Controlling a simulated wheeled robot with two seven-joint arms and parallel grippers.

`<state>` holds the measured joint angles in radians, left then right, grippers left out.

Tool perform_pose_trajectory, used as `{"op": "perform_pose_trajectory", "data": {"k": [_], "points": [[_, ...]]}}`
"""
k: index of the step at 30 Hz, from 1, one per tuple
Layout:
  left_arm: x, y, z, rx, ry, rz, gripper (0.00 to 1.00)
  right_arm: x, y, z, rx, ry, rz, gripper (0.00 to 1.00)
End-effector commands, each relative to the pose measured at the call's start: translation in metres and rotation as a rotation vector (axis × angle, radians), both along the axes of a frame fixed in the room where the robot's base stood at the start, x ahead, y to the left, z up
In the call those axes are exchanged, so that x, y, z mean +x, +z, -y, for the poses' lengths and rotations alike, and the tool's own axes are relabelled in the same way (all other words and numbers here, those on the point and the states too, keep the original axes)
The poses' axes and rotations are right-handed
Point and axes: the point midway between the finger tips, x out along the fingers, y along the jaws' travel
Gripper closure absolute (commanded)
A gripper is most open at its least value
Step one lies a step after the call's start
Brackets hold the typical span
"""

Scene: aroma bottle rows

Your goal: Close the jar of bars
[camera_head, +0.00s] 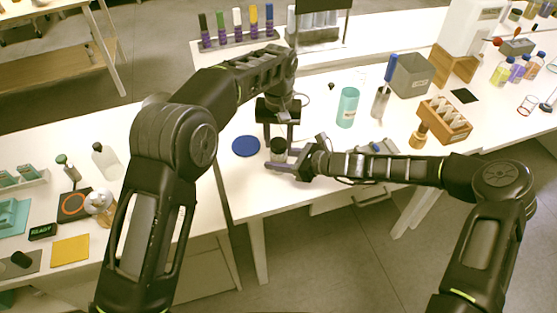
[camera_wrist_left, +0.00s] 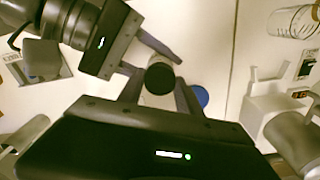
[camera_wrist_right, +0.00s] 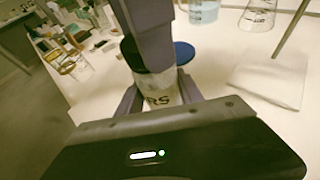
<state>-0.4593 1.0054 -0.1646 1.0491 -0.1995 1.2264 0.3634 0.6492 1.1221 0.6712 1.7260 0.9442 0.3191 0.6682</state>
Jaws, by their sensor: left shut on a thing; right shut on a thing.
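The small jar of bars (camera_head: 277,158) stands near the table's front edge. Its label shows the letters "RS" in the right wrist view (camera_wrist_right: 160,99). A round black lid (camera_head: 278,145) is at the jar's top and shows from above in the left wrist view (camera_wrist_left: 160,78). My left gripper (camera_head: 279,134) points down from above, its fingers shut on either side of the lid. My right gripper (camera_head: 286,162) comes in from the right, low, shut around the jar's body. The left finger hides part of the lid in the right wrist view, so whether it sits fully down cannot be told.
A flat blue disc (camera_head: 245,146) lies on the table just left of the jar. A teal cylinder (camera_head: 347,107), a grey box (camera_head: 411,75) and a wooden rack (camera_head: 446,120) stand to the right. A rack of coloured pens (camera_head: 236,38) is behind.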

Motion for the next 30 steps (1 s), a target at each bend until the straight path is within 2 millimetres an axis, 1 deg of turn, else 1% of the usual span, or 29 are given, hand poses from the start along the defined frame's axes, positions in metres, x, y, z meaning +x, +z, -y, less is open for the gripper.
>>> {"op": "perform_pose_trajectory", "data": {"k": [1, 3, 4, 12, 13, 22, 30], "points": [[0.0001, 0.0002, 0.0001, 0.000, 0.000, 0.000, 0.94, -0.0001, 0.0000, 0.0000, 0.000, 0.000, 0.000, 1.00], [0.0001, 0.0002, 0.0001, 0.000, 0.000, 0.000, 0.99, -0.0001, 0.0000, 0.0000, 0.000, 0.000, 0.000, 1.00], [0.0001, 0.0002, 0.0001, 0.000, 0.000, 0.000, 1.00, -0.0001, 0.0000, 0.0000, 0.000, 0.000, 0.000, 1.00], [0.0001, 0.0002, 0.0001, 0.000, -0.004, 0.000, 1.00, 0.0000, 0.0000, 0.0000, 0.000, 0.000, 0.000, 1.00], [0.0001, 0.0002, 0.0001, 0.000, -0.004, 0.000, 0.58, 0.0000, 0.0000, 0.0000, 0.000, 0.000, 0.000, 1.00], [0.0000, 0.0002, 0.0001, 0.000, -0.004, 0.000, 0.34, -0.0001, 0.0000, 0.0000, 0.000, 0.000, 0.000, 1.00], [0.0001, 0.0010, 0.0001, 0.000, -0.004, 0.000, 0.34, -0.0001, 0.0000, 0.0000, 0.000, 0.000, 0.000, 1.00]]}}
